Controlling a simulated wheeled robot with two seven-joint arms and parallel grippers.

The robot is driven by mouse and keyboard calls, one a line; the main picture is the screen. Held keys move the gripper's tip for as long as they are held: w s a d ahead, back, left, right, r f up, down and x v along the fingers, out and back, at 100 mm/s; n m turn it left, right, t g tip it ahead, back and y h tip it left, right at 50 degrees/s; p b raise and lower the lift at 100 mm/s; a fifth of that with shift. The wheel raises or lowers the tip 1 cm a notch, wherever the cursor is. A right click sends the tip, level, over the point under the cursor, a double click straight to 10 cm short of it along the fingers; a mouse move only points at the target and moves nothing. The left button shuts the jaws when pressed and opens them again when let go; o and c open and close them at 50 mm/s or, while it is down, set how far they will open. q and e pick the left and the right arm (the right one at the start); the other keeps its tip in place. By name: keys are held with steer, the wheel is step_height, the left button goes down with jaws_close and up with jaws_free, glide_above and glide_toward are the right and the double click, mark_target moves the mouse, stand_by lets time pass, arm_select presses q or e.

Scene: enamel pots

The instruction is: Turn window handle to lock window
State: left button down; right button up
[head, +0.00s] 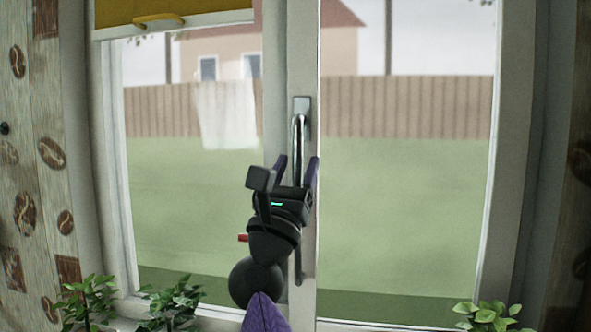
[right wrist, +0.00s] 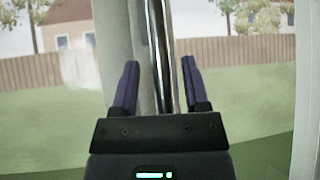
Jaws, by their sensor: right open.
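The window handle (head: 299,135) is a shiny metal bar on the white middle frame of the window. It hangs straight down from its mount plate (head: 301,103). My right gripper (head: 297,166) is open in front of the handle, with one purple finger on each side of it in the picture. In the right wrist view the handle (right wrist: 160,40) runs upright between the open fingers (right wrist: 159,65), apart from both. Its lower stretch is partly hidden behind my gripper and wrist. My left gripper is not in view.
A yellow blind (head: 170,10) covers the top of the left pane. Green plants (head: 172,300) stand at the lower left, and another plant (head: 490,316) at the lower right. Patterned wall (head: 30,170) borders the window on the left. The space before the right pane is clear.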

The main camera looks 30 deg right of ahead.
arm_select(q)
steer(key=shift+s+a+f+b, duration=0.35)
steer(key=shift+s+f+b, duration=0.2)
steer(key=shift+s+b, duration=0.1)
arm_select(e)
steer(key=v, duration=1)
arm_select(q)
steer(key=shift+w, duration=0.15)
